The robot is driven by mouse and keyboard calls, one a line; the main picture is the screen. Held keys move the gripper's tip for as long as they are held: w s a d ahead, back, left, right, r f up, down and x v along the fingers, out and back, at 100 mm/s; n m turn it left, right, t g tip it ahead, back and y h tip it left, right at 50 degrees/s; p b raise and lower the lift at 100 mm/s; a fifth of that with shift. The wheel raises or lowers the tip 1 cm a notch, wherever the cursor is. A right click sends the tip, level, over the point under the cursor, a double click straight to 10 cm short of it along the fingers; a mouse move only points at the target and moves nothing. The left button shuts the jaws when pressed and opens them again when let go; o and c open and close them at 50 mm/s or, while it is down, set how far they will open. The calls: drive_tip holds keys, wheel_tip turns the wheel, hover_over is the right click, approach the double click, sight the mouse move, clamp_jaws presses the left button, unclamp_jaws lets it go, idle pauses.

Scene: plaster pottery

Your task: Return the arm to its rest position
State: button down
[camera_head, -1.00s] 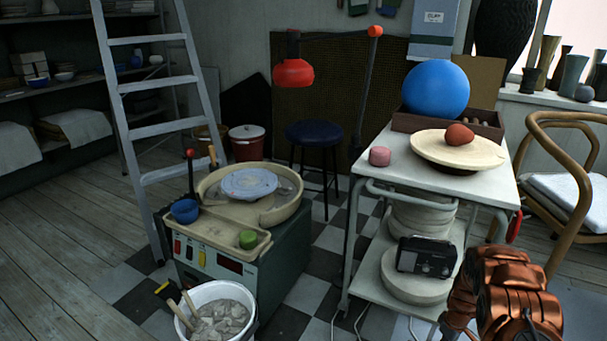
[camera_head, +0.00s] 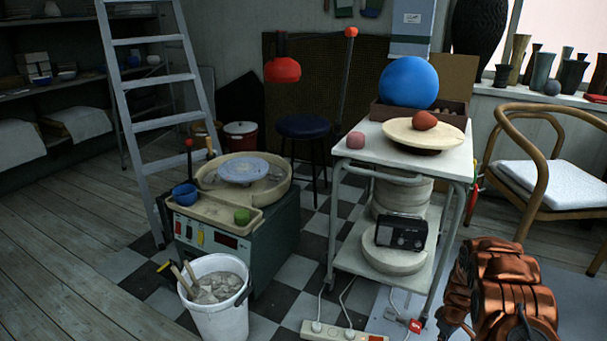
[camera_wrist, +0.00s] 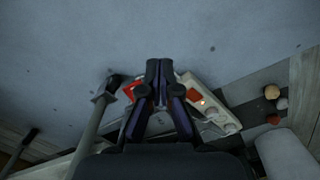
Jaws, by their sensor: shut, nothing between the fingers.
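My gripper (camera_wrist: 160,68) shows in the wrist view with its two dark fingers together, shut and empty. It points down over a grey-blue floor surface (camera_wrist: 200,30), apart from everything in sight. In the head view my copper-coloured arm is at the lower right, in front of and to the right of the white trolley (camera_head: 357,152); the gripper itself is not visible there.
The trolley carries a blue ball (camera_head: 408,82), a turntable (camera_head: 396,133) with a reddish lump, and a radio (camera_head: 401,232). A wooden chair (camera_head: 541,185) stands right. A pottery wheel (camera_head: 243,170) and white bucket (camera_head: 222,315) stand left.

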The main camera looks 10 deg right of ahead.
drive_tip(key=s+a+r+m+p, duration=0.15)
drive_tip(key=a+r+p, duration=0.45)
drive_tip(key=r, duration=1)
drive_tip(key=s+a+r+m+g+p, duration=0.15)
drive_tip(key=a+r+p, duration=0.45)
drive_tip(key=r, duration=1)
drive_tip(key=s+a+r+t+p, duration=0.15)
drive_tip(key=a+r+p, duration=0.45)
drive_tip(key=r, duration=1.1)
drive_tip(key=s+a+r+p, duration=0.6)
drive_tip(key=s+r, duration=0.2)
drive_tip(key=r, duration=0.1)
drive_tip(key=s+a+r+m+g+p, duration=0.1)
drive_tip(key=s+a+r+p, duration=0.5)
drive_tip(key=s+r, duration=0.3)
drive_tip(key=s+a+r+p, duration=0.6)
drive_tip(key=s+a+r, duration=0.1)
drive_tip(key=r, duration=0.3)
drive_tip(key=shift+s+r+g, duration=0.25)
drive_tip(key=shift+s+g, duration=0.05)
drive_tip(key=shift+s, duration=0.6)
drive_tip(key=shift+a, duration=0.1)
